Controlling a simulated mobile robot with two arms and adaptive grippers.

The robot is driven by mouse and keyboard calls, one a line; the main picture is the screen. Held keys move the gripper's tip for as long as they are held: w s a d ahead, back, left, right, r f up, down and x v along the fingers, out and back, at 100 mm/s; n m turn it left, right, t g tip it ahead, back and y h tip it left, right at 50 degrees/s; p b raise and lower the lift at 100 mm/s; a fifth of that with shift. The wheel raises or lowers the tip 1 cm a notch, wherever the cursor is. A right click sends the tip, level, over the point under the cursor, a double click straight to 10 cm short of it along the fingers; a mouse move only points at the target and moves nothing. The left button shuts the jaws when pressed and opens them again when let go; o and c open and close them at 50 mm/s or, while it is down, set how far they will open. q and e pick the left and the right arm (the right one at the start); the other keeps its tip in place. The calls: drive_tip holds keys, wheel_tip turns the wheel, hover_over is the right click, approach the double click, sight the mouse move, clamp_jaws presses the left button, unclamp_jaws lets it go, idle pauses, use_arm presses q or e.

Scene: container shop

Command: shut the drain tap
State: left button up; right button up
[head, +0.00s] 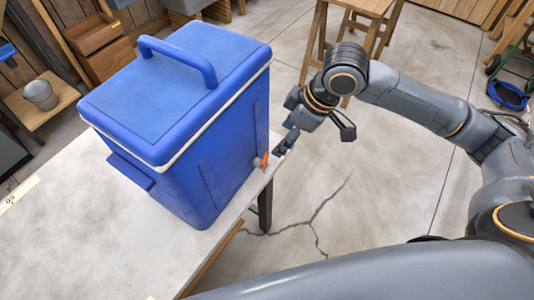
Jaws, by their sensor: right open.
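A blue cooler box (190,110) with a closed lid and a raised blue handle stands on a pale table. Its drain tap (262,160), small and orange-red, sticks out low on the box's right side. The tap is too small here to tell which way its lever is turned. My right gripper (283,148) is open and empty, just right of the tap and pointing down toward it. A small gap seems to show between fingertips and tap, but I cannot tell the depth. My left gripper is out of view.
The pale table (90,235) has its right edge just past the tap. A wooden stool (322,40) stands behind my right arm. Cracked concrete floor right of the table is clear.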

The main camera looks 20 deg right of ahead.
sight(265, 158)
drive_tip(key=x, duration=1.1)
drive_tip(key=shift+w+a+f+p, duration=0.1)
drive_tip(key=shift+w+f+p, duration=0.05)
drive_tip(key=shift+p, duration=0.15)
